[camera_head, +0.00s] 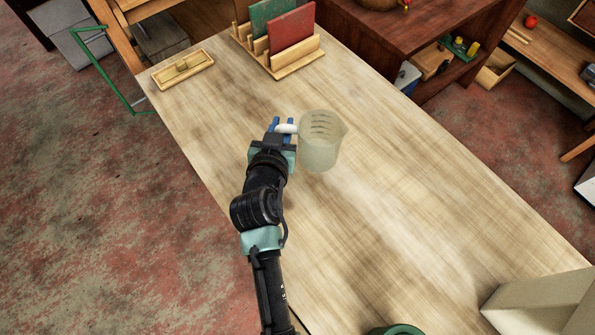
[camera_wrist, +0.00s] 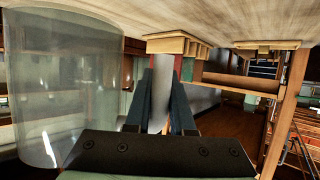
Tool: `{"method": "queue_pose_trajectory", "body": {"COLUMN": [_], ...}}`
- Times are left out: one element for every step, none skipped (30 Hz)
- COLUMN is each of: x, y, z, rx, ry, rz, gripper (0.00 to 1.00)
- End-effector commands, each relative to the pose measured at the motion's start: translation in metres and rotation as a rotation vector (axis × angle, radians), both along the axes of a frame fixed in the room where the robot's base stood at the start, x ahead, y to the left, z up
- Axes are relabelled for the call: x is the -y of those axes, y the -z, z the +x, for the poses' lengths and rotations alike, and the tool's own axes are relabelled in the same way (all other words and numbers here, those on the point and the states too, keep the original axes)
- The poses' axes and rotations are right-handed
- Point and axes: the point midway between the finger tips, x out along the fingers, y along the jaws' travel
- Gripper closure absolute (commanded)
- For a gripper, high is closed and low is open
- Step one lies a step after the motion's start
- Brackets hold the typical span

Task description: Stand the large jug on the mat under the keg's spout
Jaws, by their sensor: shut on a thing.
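The large jug (camera_head: 320,142) is a translucent, frosted measuring jug with marks on its wall. In the head view it is upright over the middle of the wooden table; I cannot tell whether its base touches the table. My gripper (camera_head: 283,127) is at its left side, its blue fingers shut on the jug's white handle. In the wrist view the jug's clear wall (camera_wrist: 68,85) fills the left side, and the handle (camera_wrist: 161,95) stands between my gripper's fingers (camera_wrist: 160,100). I see no keg, spout or mat that I can make out for sure.
A wooden rack (camera_head: 278,58) with a green and a red board stands at the table's far end. A small wooden tray (camera_head: 183,69) lies at the far left corner. A beige box (camera_head: 540,305) and a green round thing (camera_head: 397,330) are at the near end. The table's right middle is clear.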

Motion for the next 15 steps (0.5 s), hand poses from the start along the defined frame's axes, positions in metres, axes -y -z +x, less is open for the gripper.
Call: {"method": "queue_pose_trajectory", "body": {"x": [0.0,0.0,0.0,0.0,0.0,0.0,0.0,0.0,0.0,0.0,0.0,0.0,0.0,0.0,0.0], "y": [0.013,0.019,0.026,0.03,0.034,0.037,0.039,0.041,0.045,0.049,0.053,0.06,0.065,0.07,0.073], "z": [0.0,0.0,0.0,0.0,0.0,0.0,0.0,0.0,0.0,0.0,0.0,0.0,0.0,0.0,0.0], "rx": [-0.002,-0.001,-0.001,0.0,-0.001,0.001,0.002,0.002,0.001,0.001,0.001,0.0,0.001,0.0,0.002], "ry": [0.0,-0.001,0.0,-0.001,-0.002,-0.001,-0.001,0.0,0.0,-0.001,-0.001,-0.002,-0.001,-0.001,-0.002], "rz": [-0.003,-0.003,-0.003,-0.003,-0.001,-0.003,-0.002,-0.001,-0.001,-0.002,-0.003,-0.001,-0.003,-0.002,-0.002], "gripper": [1.0,1.0,1.0,1.0,1.0,1.0,1.0,1.0,1.0,1.0,1.0,1.0,1.0,1.0,1.0]}}
